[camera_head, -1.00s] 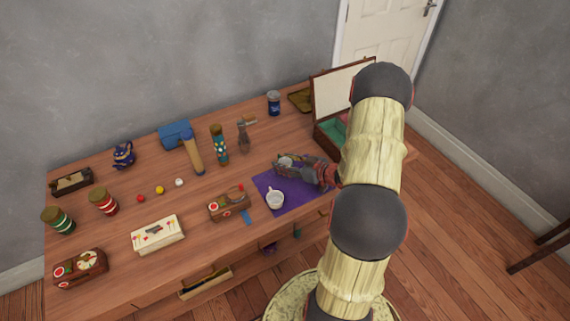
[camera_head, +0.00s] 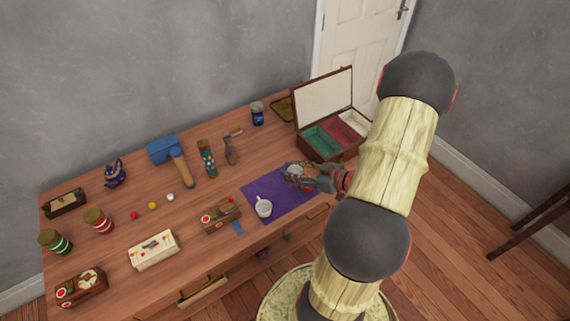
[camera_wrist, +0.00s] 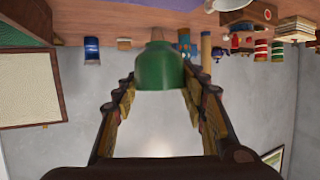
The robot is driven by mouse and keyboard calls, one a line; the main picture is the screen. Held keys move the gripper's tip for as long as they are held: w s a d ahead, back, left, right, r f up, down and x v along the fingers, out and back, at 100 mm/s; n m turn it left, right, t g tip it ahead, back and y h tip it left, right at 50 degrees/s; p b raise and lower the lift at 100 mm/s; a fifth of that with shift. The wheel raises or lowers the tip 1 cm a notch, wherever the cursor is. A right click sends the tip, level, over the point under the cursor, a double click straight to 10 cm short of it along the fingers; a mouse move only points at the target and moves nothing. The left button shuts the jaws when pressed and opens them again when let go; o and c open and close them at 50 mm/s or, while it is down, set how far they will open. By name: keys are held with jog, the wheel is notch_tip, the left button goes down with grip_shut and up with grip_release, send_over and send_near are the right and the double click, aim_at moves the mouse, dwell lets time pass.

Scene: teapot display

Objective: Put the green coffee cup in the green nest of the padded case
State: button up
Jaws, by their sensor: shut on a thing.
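My gripper (camera_head: 297,173) is shut on the green coffee cup and holds it above the back right part of the purple mat. In the wrist view the cup (camera_wrist: 160,68) is a green, rounded body between the two fingers; in the head view mostly its pale open top (camera_head: 294,169) shows. The padded case (camera_head: 324,155) stands open at the table's right end, lid up. Its green nest (camera_head: 322,139) is the left compartment and looks empty. The cup is in front of the case and left of it, apart from it.
A white cup (camera_head: 263,208) stands on the purple mat (camera_head: 283,206). A red compartment (camera_head: 342,131) and a pale one lie right of the green nest. A blue jar (camera_head: 257,114) stands behind, left of the case. Several tools and jars fill the table's left side.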

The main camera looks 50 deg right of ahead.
jog(key=shift+s+r, duration=0.2)
jog(key=shift+s, duration=0.15)
jog(key=shift+a, duration=0.15)
jog(key=d+r+m+g+h+b, duration=0.1)
jog(key=d+r+m+h+b, duration=0.15)
jog(key=d+m+h, duration=0.35)
jog(key=d+r+m+g+h+b, duration=0.1)
jog(key=d+r+m+h, duration=0.25)
jog(key=d, duration=0.45)
jog(key=shift+h, duration=0.45)
jog(key=shift+w+d+f+b, duration=1.25)
jog(key=shift+d+f, duration=0.65)
jog(key=shift+f, duration=0.2)
jog(key=shift+w+d+f+b, duration=1.2)
jog(key=shift+w+d+f, duration=0.1)
jog(key=shift+d+f, duration=0.75)
jog(key=shift+w+d+f+b, duration=1.25)
jog(key=shift+d+f, duration=0.55)
jog(key=shift+f, duration=0.35)
